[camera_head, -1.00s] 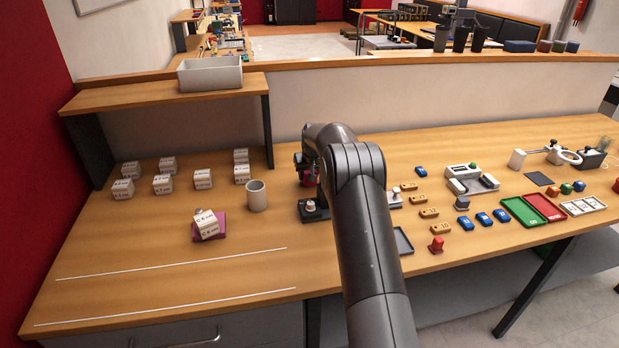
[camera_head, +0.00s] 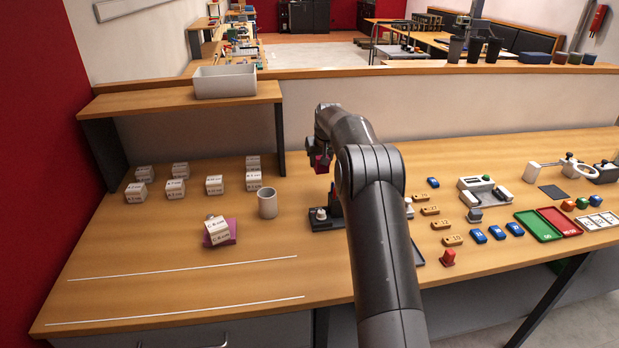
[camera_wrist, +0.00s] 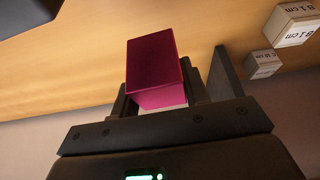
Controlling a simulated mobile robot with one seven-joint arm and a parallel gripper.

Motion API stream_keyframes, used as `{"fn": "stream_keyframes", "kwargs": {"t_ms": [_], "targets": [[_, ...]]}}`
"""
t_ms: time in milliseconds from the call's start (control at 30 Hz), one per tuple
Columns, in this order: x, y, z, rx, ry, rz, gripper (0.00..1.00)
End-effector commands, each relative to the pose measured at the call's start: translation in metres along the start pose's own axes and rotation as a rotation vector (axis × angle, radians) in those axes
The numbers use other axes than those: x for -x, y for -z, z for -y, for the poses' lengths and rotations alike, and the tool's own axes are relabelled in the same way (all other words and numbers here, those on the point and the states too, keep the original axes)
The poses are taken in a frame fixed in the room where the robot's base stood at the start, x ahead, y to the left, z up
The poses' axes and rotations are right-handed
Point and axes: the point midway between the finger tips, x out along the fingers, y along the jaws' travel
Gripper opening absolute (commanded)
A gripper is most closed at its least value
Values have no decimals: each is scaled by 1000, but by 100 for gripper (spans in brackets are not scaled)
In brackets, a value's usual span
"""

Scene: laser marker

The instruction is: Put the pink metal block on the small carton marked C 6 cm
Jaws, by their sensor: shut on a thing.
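My gripper (camera_wrist: 165,106) is shut on the pink metal block (camera_wrist: 155,65). The block sticks out between the fingers in the wrist view. In the head view the block (camera_head: 320,165) shows small, beside my arm and above a dark fixture. A small white carton (camera_head: 216,231), whose label seems to read C 6 cm, sits tilted on a flat magenta piece (camera_head: 232,228) at the left front of the table. The carton is well left of and nearer than my gripper, apart from it.
A grey cup (camera_head: 267,203) stands between the carton and the dark fixture (camera_head: 323,217). Several white cartons (camera_head: 174,188) stand behind, near the shelf (camera_head: 130,103). Numbered blocks and trays lie to the right. The table left of and in front of the tilted carton is clear.

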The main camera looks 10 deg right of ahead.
Motion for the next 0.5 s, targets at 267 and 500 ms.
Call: {"fn": "stream_keyframes", "kwargs": {"t_ms": [267,500], "targets": [[19,2,12,24,17,0,8],[61,-23,77,188,106,4,8]]}}
